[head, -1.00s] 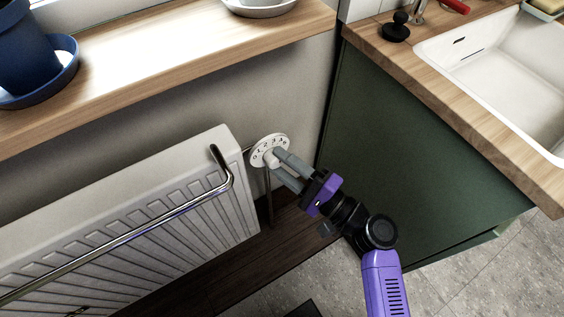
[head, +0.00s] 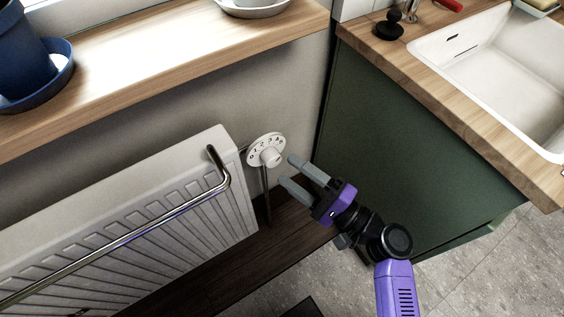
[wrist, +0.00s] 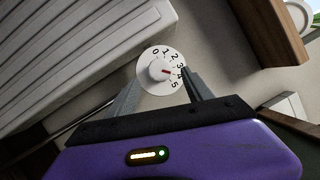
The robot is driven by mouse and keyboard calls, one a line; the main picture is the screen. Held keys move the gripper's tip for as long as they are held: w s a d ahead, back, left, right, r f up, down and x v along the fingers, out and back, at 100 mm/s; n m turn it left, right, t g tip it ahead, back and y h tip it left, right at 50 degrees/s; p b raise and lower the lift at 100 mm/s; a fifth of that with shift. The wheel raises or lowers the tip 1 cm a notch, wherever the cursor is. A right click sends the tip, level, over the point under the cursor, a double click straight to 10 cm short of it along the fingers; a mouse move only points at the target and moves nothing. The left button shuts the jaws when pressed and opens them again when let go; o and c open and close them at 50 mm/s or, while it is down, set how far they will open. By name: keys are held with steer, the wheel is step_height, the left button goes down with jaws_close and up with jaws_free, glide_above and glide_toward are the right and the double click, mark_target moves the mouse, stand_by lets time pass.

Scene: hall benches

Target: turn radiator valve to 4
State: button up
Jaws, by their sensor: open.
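The radiator valve is a round white dial (head: 266,150) with a knob (head: 271,156) at its middle, beside the radiator's right end. In the wrist view the dial (wrist: 147,85) carries the numbers 0 to 5. A red mark on the knob (wrist: 157,69) points at or very near the 4. My gripper (head: 286,169) is open and empty, a short way out from the knob, and looks clear of it. In the wrist view the two fingers of my gripper (wrist: 160,80) stand either side of the dial. The 5 is partly close to one finger.
The white radiator (head: 120,235) with a chrome rail (head: 130,233) lies to the left. A wooden sill (head: 180,60) with a blue pot (head: 25,50) runs above. A green cabinet (head: 410,150) with a sink (head: 500,75) stands right. Floor below is open.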

steer(key=v, duration=0.3)
steer(key=shift+s+d, duration=0.15)
steer(key=shift+d, duration=0.05)
steer(key=shift+f, duration=0.1)
stand_by(0.3)
